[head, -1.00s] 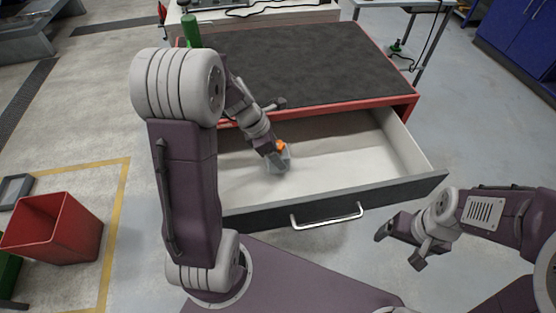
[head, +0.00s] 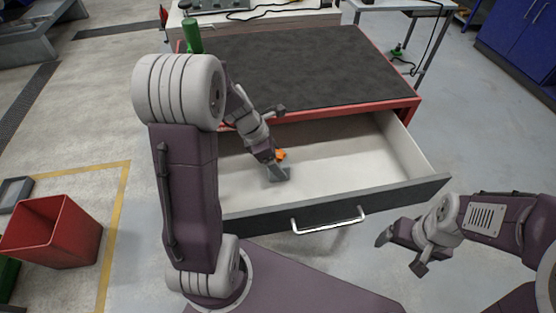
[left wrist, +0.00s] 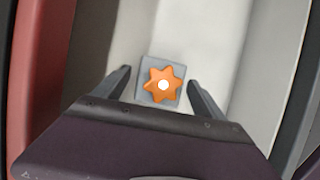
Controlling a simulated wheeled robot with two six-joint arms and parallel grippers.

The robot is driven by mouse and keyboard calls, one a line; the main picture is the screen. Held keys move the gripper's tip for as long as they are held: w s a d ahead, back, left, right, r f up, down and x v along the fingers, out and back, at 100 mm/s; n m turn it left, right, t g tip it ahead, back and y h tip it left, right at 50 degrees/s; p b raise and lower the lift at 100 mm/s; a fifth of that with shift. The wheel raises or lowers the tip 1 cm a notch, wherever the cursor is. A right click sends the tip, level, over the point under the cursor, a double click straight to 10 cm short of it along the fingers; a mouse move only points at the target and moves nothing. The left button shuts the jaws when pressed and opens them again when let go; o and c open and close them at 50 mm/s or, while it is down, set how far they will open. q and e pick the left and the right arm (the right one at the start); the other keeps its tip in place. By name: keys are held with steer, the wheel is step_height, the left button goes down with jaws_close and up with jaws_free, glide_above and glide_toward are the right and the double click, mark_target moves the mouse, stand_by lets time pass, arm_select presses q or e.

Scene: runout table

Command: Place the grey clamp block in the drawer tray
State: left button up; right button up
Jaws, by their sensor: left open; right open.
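The grey clamp block (left wrist: 146,66) is a square block with an orange star knob on top. It is in the open drawer tray (head: 345,150), which has a pale floor. In the left wrist view the block sits between the spread fingers of my left gripper (left wrist: 159,77), with a gap on each side. In the head view my left gripper (head: 276,172) reaches down into the left part of the drawer; the orange knob (head: 281,155) shows beside it, and the block is partly hidden. My right gripper (head: 401,252) is open and empty, outside the drawer at the front right.
The drawer's dark front with its metal handle (head: 328,221) faces me. A dark-topped red cabinet (head: 310,65) stands behind, with a green object (head: 192,35) at its left corner. A red bin (head: 52,232) is on the floor at left. The drawer's right side is clear.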

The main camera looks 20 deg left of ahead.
arm_select(q)
steer(key=p+v, duration=0.3)
steer(key=v, duration=0.8)
steer(key=shift+p, duration=0.3)
steer(key=shift+d, duration=0.1)
